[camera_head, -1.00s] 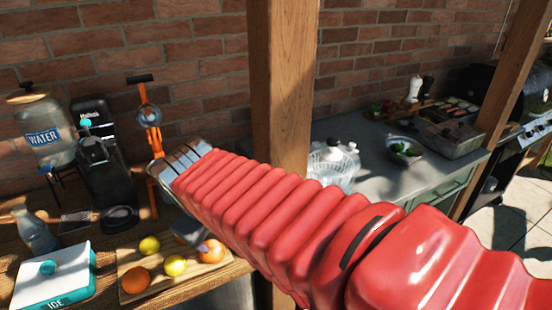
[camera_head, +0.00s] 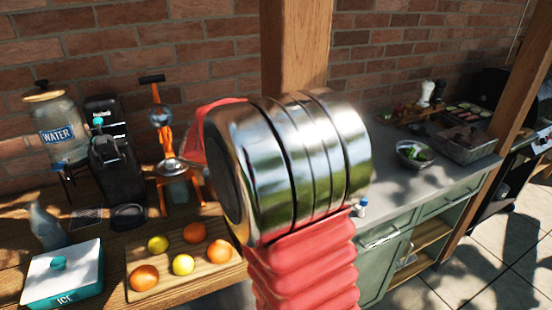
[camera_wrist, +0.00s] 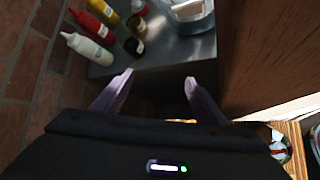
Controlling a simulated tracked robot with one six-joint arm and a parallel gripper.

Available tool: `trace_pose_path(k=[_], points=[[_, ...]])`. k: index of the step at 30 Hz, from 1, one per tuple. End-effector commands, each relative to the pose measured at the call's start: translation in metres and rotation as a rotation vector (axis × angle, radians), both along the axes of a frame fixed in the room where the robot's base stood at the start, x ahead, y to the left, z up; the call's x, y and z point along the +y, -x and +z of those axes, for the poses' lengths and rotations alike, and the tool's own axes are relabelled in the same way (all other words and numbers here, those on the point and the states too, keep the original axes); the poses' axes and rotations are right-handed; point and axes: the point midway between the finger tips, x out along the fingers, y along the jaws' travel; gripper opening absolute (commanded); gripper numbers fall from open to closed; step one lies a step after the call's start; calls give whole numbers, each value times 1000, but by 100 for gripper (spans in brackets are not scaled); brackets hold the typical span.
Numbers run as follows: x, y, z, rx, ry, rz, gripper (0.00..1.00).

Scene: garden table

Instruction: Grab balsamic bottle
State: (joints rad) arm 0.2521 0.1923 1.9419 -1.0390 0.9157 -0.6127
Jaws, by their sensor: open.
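My gripper (camera_wrist: 160,76) is open and empty in the wrist view, its two pale purple fingers apart over a dark gap before the grey counter. Several bottles stand on that counter at upper left: a red squeeze bottle (camera_wrist: 91,24), a yellow one (camera_wrist: 104,10) and a white one (camera_wrist: 88,48). Two small dark containers stand right of them, one nearer (camera_wrist: 133,46) and one behind (camera_wrist: 136,24). I cannot tell whether either is the balsamic bottle. All are beyond the fingertips, untouched. In the head view my arm hides the gripper and these bottles.
A wooden post (camera_head: 294,60) rises between the wooden table and the grey counter (camera_head: 465,172); it fills the wrist view's right side (camera_wrist: 268,55). The brick wall (camera_wrist: 30,70) is close on the left. A fruit board (camera_head: 210,262) and a steel bowl (camera_head: 413,153) also show.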

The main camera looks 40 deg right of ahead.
Motion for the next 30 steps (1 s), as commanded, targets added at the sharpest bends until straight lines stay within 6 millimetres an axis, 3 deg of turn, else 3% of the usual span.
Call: trace_pose_path(k=[15, 21, 30], points=[[-104, -68, -56, 465, 323, 270, 66], [-124, -82, -69, 567, 389, 329, 66], [-126, -85, -71, 582, 401, 339, 66]])
